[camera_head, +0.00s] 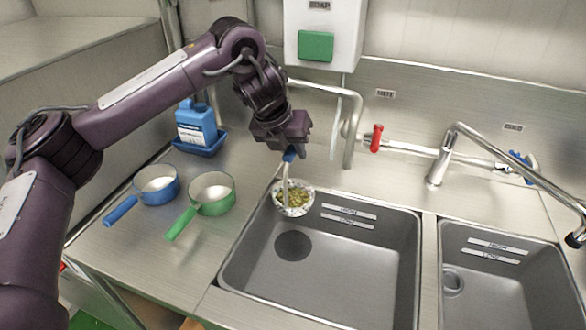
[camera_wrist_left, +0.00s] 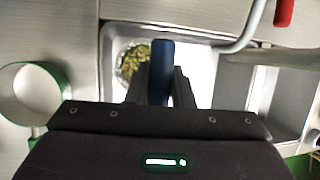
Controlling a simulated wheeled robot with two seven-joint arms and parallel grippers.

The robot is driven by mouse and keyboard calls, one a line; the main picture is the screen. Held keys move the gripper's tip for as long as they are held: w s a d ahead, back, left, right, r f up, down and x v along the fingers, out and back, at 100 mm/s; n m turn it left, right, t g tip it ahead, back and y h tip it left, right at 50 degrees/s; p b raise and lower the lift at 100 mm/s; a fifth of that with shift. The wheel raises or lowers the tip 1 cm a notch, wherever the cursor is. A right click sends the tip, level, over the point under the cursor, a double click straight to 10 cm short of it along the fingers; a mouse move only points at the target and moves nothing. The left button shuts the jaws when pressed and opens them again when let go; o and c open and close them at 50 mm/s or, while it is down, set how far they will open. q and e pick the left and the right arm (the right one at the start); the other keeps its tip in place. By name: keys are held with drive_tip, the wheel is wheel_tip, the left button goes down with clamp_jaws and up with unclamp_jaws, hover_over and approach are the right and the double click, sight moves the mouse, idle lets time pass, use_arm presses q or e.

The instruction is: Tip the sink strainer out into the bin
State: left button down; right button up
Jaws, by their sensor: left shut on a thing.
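The sink strainer (camera_head: 293,199) is a round metal basket holding greenish-yellow scraps, with an upright stem and a blue grip. My left gripper (camera_head: 290,150) is shut on the blue grip (camera_wrist_left: 162,72) and holds the strainer over the back left corner of the left sink basin (camera_head: 330,270). The strainer looks roughly level. In the left wrist view, the scraps (camera_wrist_left: 132,64) show to the left of the blue grip. I cannot make out a bin in either view. My right gripper is not in view.
A blue-handled pan (camera_head: 157,198) and a green-handled pan (camera_head: 222,205) stand on the counter left of the sink. A blue bottle (camera_head: 196,125) sits in a blue tray behind them. A soap dispenser (camera_head: 325,30), red tap handle (camera_head: 376,138) and faucet (camera_head: 440,165) are at the back.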

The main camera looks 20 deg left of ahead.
use_arm(q)
wheel_tip(320, 180, up, 2)
drive_tip(key=shift+r, duration=0.15)
drive_tip(key=shift+r+p, duration=0.4)
drive_tip(key=shift+p, duration=0.05)
wheel_tip(320, 180, up, 5)
drive_tip(key=p, duration=0.5)
drive_tip(key=shift+f, duration=0.25)
